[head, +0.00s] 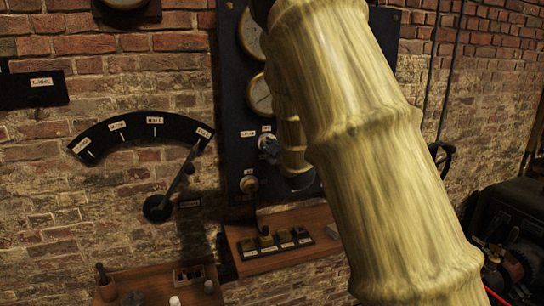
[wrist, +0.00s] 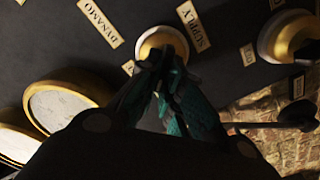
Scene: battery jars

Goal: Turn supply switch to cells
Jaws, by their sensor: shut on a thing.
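The supply switch (wrist: 158,40) is a round brass-ringed knob on a dark panel, beside the SUPPLY label (wrist: 194,26) in the wrist view. A DYNAMO label (wrist: 99,23) lies to its left in that view. My gripper (wrist: 169,68), with teal fingertips, is shut on the switch's handle, which the fingers mostly hide. I cannot read which way the handle points. No label reading CELLS is legible. In the head view the switch (head: 266,142) shows at the panel's lower left, partly behind my gripper and my arm.
A second brass-ringed knob (wrist: 283,36) sits to the right in the wrist view, near a lever. Round gauges (wrist: 66,106) are at the left. In the head view a lever (head: 177,182) on a curved scale is left of the panel, above a wooden shelf (head: 240,267).

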